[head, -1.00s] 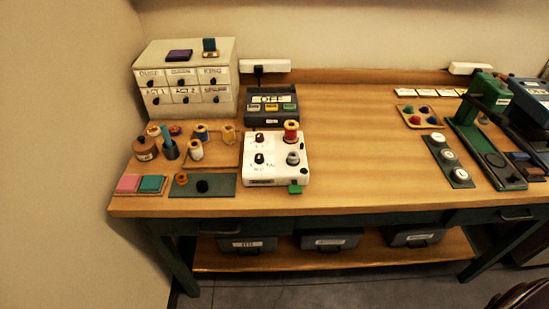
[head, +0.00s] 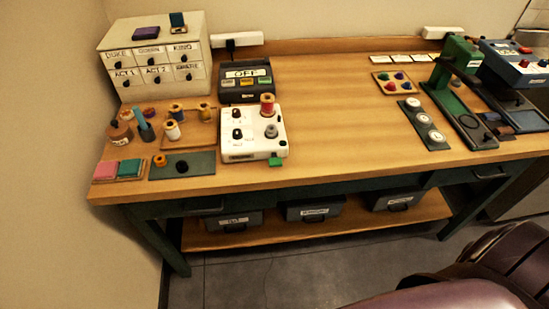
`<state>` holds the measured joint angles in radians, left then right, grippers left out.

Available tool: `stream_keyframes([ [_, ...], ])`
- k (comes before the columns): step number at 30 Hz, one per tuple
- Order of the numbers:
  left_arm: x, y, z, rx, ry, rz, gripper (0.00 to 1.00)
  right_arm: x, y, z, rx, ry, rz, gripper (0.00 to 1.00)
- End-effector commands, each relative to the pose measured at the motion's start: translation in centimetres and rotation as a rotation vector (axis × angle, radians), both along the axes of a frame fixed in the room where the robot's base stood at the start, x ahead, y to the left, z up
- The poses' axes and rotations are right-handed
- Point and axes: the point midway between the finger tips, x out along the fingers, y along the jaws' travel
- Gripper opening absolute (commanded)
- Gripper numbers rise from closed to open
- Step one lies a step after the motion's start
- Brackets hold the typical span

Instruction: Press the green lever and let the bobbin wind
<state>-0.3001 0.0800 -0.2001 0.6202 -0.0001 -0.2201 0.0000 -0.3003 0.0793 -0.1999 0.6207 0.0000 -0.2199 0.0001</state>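The white bobbin winder (head: 240,146) stands on the left half of the wooden table, with two black knobs on its top. Its green lever (head: 276,160) sticks out low at the front right corner. A spool of red thread (head: 267,105) stands at its back right. A grey bobbin (head: 271,131) sits on the winder in front of the red spool; I cannot tell whether thread is on it. Neither of my grippers is in the head view. Nothing is touching the lever.
A dark box marked OFF (head: 246,82) stands behind the winder. A thread rack (head: 198,139) and a dark green mat (head: 182,166) lie to its left, below a drawer cabinet (head: 155,58). A green press (head: 459,75) stands farther right.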

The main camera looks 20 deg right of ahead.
Motion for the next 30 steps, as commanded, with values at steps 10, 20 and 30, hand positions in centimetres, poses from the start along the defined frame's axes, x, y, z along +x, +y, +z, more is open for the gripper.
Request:
stream_keyframes([
  [10, -0.01, 0.0, 0.0, 0.0, 0.0, 0.0, 0.47, -0.02, 0.01, 0.0, 0.0, 0.0, 0.0, 0.0],
  [20, -0.02, 0.0, 0.0, 0.0, 0.0, 0.0, 0.47, -0.04, -0.01, 0.0, 0.0, 0.001, 0.0, 0.0],
  [30, -0.01, -0.01, 0.0, 0.0, 0.0, 0.0, 0.47, -0.04, -0.02, 0.0, 0.0, 0.001, 0.0, 0.0],
])
